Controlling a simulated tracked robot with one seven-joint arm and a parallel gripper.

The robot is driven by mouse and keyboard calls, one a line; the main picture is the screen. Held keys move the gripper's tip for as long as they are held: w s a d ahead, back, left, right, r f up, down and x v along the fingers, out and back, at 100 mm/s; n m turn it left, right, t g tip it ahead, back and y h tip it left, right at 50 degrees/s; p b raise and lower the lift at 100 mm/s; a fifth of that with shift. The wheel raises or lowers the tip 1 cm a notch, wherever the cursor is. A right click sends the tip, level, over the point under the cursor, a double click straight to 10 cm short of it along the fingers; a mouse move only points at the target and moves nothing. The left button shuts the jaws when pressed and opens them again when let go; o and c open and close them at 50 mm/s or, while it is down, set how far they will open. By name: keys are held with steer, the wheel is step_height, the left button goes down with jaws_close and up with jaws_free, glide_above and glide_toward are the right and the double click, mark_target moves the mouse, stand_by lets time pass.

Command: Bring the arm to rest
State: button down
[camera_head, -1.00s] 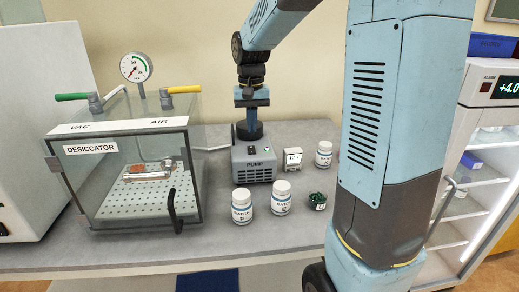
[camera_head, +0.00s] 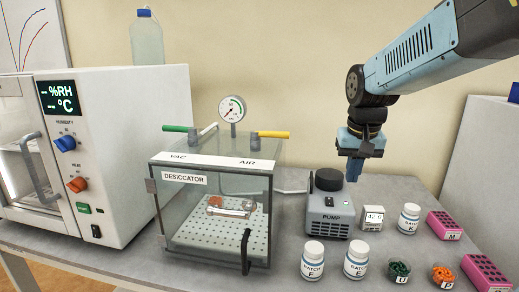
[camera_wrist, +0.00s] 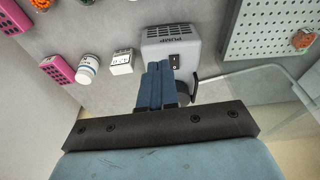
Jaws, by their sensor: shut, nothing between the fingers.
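My arm reaches in from the upper right in the head view. My gripper (camera_head: 354,172) points down behind and to the right of the grey pump (camera_head: 328,216), above the bench. In the wrist view my gripper (camera_wrist: 160,68) has its blue fingers together, with nothing between them. The pump (camera_wrist: 170,40) shows just beyond the fingertips there, with its black switch facing up the view. Whether the fingers touch the pump cannot be told.
The glass desiccator (camera_head: 215,215) stands left of the pump, with a gauge on top. White bottles (camera_head: 356,260), a small display box (camera_head: 370,217), green (camera_head: 398,270) and orange (camera_head: 443,275) bead cups and pink racks (camera_head: 445,226) stand to the right. A humidity chamber (camera_head: 130,150) is far left.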

steer(key=s+d+n+t, duration=0.1)
steer(key=s+t, duration=0.2)
steer(key=s, duration=1)
steer(key=shift+s+d+r, duration=0.2)
steer(key=shift+s+r, duration=0.2)
